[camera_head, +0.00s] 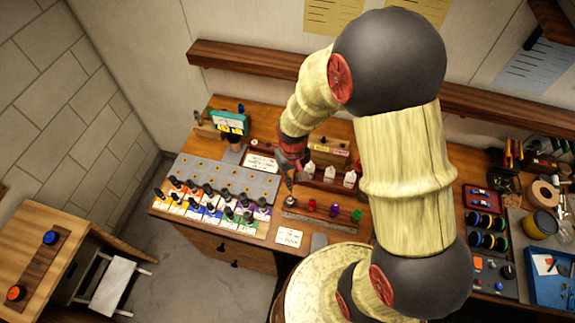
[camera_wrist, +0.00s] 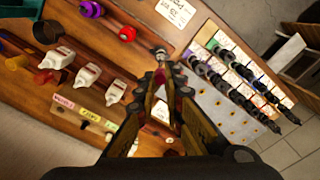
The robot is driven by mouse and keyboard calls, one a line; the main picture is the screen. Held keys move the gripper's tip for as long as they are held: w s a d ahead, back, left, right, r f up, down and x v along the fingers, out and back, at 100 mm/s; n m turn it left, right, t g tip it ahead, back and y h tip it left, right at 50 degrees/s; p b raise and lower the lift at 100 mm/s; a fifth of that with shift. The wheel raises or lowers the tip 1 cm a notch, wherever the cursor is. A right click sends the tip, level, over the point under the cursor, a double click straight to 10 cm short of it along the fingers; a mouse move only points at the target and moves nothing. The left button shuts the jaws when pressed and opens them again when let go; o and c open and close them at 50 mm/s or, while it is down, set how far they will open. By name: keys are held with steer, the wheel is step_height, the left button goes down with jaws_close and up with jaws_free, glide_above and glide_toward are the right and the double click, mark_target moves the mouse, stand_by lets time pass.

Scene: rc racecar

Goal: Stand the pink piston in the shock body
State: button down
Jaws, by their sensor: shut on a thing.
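My gripper (camera_head: 289,184) points down above the left end of a wooden strip (camera_head: 322,221). In the wrist view its fingers (camera_wrist: 161,77) are close together around a small dark pink piece, which looks like the pink piston (camera_wrist: 161,80). The fingers hide most of it. Just beyond the fingertips is a small metallic upright part, apparently the shock body (camera_wrist: 159,53); it also shows at the strip's left end in the head view (camera_head: 291,201). I cannot tell whether the piston touches it.
A red piece (camera_wrist: 127,33) and a purple piece (camera_wrist: 91,9) stand on the strip near the metallic part; a green piece (camera_head: 357,215) is farther right. White bottles (camera_head: 329,172) stand behind. A grey tray and dark-handled tools (camera_head: 208,190) lie left.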

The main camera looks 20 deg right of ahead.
steer(key=shift+w+a, duration=0.25)
steer(key=shift+w, duration=0.05)
steer(key=shift+d, duration=0.15)
steer(key=shift+w+f+b, duration=0.1)
steer(key=shift+f+b, duration=1.25)
steer(key=shift+f, duration=0.3)
steer(key=shift+f+b, duration=0.25)
steer(key=shift+b, duration=0.05)
steer(key=shift+f, duration=0.35)
step_height(320, 180, down, 8)
steer(key=b, duration=0.6)
steer(key=shift+r, duration=0.2)
stand_by(1.4)
